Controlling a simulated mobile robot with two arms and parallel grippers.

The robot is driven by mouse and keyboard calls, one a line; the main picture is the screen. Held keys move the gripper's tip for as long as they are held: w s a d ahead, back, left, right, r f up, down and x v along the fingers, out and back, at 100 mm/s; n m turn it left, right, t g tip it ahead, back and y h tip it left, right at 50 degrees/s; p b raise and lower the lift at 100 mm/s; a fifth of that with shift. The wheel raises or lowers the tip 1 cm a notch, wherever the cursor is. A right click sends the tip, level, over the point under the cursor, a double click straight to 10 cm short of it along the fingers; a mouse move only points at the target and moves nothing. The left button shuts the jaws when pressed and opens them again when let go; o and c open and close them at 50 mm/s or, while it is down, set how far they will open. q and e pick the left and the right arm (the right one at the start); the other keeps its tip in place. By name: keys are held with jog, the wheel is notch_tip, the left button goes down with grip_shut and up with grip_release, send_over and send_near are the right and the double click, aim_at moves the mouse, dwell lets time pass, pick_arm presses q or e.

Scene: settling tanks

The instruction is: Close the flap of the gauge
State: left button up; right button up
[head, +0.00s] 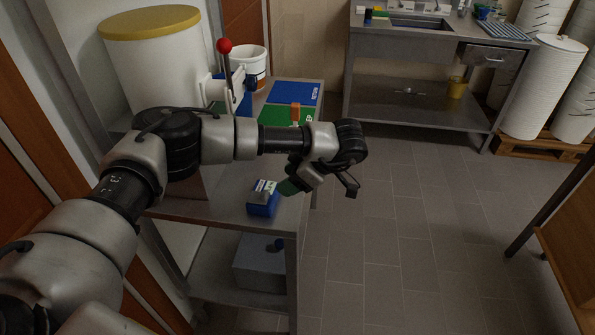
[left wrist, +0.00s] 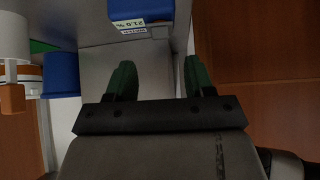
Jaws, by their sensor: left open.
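A small blue box with a grey and white top, which looks like the gauge (head: 262,199), sits near the front edge of the steel bench. In the left wrist view a blue body with a white printed label (left wrist: 141,14), apparently the same gauge, shows at the top, partly cut off. I cannot make out the flap or how far it stands open. My left gripper (head: 302,181) is just right of the gauge in the head view, apart from it. In the left wrist view its green fingers (left wrist: 157,75) are spread with nothing between them. My right gripper is not in view.
The steel bench (head: 222,208) also carries a red-knobbed lever (head: 225,46), a white bucket (head: 250,62) and blue and green panels (head: 294,93). A grey box (head: 258,262) stands on the lower shelf. The tiled floor (head: 400,235) to the right is clear.

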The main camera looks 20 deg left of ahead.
pick_arm(q)
jog(key=v, duration=0.2)
jog(key=shift+d+r, duration=0.25)
jog(key=shift+r, duration=0.05)
jog(key=shift+c, duration=0.9)
jog(key=shift+a+f+n+h+b, duration=0.1)
jog(key=shift+f+n+h+b, duration=0.15)
jog(key=shift+n+h+b, duration=0.15)
jog(key=shift+c, duration=0.3)
notch_tip(320, 180, up, 3)
jog(key=n+t+h+b, duration=0.1)
jog(key=n+h+b, duration=0.85)
jog(key=n, duration=0.75)
send_over(258, 195)
jog(key=shift+y, duration=0.25)
jog(key=f, duration=0.3)
jog(key=d+f, duration=0.1)
jog(key=f, duration=0.2)
jog(key=w+f, duration=0.1)
jog(key=f, duration=0.3)
jog(key=shift+d+f, duration=0.15)
jog(key=shift+d, duration=0.2)
jog(key=shift+c, duration=0.3)
